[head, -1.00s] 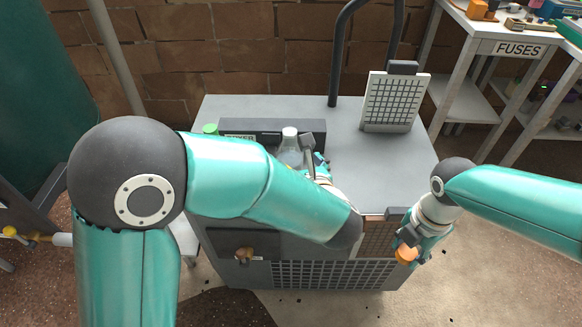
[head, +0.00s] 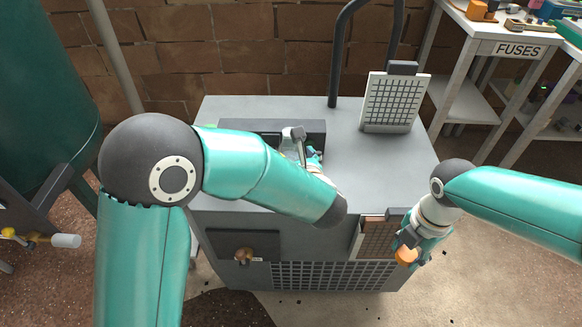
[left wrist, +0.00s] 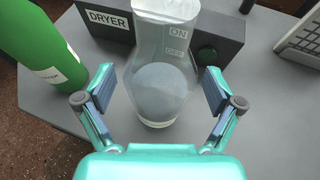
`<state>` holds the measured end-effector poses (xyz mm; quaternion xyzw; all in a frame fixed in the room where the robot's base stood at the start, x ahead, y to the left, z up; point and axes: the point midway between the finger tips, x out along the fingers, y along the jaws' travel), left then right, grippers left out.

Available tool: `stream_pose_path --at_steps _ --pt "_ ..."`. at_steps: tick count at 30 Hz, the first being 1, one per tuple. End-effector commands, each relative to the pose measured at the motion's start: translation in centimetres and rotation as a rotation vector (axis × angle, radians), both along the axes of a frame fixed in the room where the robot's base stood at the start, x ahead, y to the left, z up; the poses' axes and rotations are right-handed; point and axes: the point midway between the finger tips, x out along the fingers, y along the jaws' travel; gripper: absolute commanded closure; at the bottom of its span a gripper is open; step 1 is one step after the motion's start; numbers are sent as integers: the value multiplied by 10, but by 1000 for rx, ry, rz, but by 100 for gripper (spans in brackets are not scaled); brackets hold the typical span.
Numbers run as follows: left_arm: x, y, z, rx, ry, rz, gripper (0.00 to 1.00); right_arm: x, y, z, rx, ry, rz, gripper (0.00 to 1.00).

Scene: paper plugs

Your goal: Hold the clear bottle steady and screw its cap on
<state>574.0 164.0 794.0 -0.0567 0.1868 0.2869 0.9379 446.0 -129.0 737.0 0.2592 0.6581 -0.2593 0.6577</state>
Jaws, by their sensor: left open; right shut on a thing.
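The clear bottle (left wrist: 160,90) stands upright on the grey cabinet top, in front of the box marked DRYER. In the left wrist view it lies between the two fingers of my left gripper (left wrist: 158,87), which is open with a visible gap on both sides. In the head view my left gripper (head: 303,147) is at the bottle, and my left arm and gripper hide most of the bottle. My right gripper (head: 409,246) is shut on a small round orange piece, seemingly the cap (head: 405,256), in front of the cabinet's right front corner.
A green bottle (left wrist: 38,48) stands left of the clear bottle. The dark DRYER box (left wrist: 108,22) is close behind. A grey gridded panel (head: 392,102) stands at the back right of the cabinet (head: 375,170), whose right top is clear.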

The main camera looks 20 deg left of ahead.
Motion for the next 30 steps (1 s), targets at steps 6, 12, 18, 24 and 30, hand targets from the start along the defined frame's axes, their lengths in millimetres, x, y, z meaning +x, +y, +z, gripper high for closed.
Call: stream_pose_path --at_steps 6,12,18,24,30 --pt "0 0 0 0 0 0 7 0 0 0 0 0 0 68" --pt "0 0 0 -1 -1 0 39 0 0 0 0 0 0 68" --pt "0 0 0 -1 -1 0 72 0 0 0 0 0 0 68" --pt "0 0 1 -1 -1 0 74 0 0 0 0 0 0 68" --pt "0 0 7 -1 -2 1 74 0 0 2 0 0 0 68"
